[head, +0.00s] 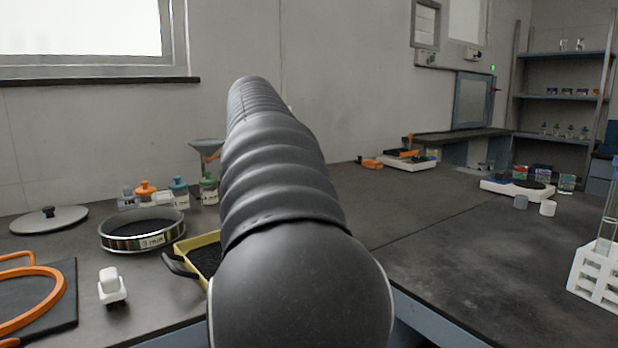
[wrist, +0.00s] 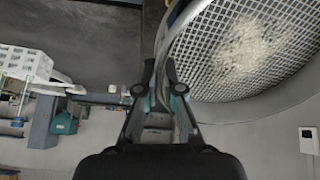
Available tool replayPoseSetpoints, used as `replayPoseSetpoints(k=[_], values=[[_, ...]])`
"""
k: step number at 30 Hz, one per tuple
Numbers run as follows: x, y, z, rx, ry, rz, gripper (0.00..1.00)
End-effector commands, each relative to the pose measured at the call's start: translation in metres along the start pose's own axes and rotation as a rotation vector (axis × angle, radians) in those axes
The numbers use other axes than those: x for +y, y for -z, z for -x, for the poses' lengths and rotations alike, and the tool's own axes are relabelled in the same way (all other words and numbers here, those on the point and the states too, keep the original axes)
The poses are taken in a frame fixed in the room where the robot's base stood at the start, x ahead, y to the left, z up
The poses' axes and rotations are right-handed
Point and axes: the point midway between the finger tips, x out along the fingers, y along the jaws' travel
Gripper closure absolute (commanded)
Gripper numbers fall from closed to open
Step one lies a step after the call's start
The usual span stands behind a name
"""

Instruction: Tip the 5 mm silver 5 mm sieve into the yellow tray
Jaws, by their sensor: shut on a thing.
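My gripper (wrist: 160,82) is shut on the rim of a silver sieve (wrist: 215,75) in the wrist view. The sieve's coarse metal mesh fills the upper right, with a pale patch of grains on it. Its size label is not in sight. The yellow tray (head: 196,241) stands on the left bench in the head view, partly hidden by my arm, with dark material inside. My gripper and the held sieve are hidden behind my arm in the head view.
Another sieve (head: 142,243), with a label in mm, rests beside the tray. A grey lid (head: 48,219), an orange ring (head: 60,290), a white object (head: 112,287) and several small bottles (head: 145,192) stand nearby. A white tube rack (head: 597,275) is at the right edge.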

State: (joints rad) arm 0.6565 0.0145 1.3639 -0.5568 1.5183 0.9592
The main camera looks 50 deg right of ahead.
Motion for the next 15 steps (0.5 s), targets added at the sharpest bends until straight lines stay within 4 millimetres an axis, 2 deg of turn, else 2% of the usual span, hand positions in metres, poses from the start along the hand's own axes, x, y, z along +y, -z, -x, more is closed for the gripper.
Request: replayPoseSetpoints(k=[1, 6, 15], values=[[0.002, 0.004, -0.002, -0.039, 0.009, -0.009, 1.0], [0.001, 0.002, -0.011, -0.119, 0.033, -0.009, 1.0], [0.001, 0.002, -0.012, -0.131, 0.035, -0.008, 1.0]])
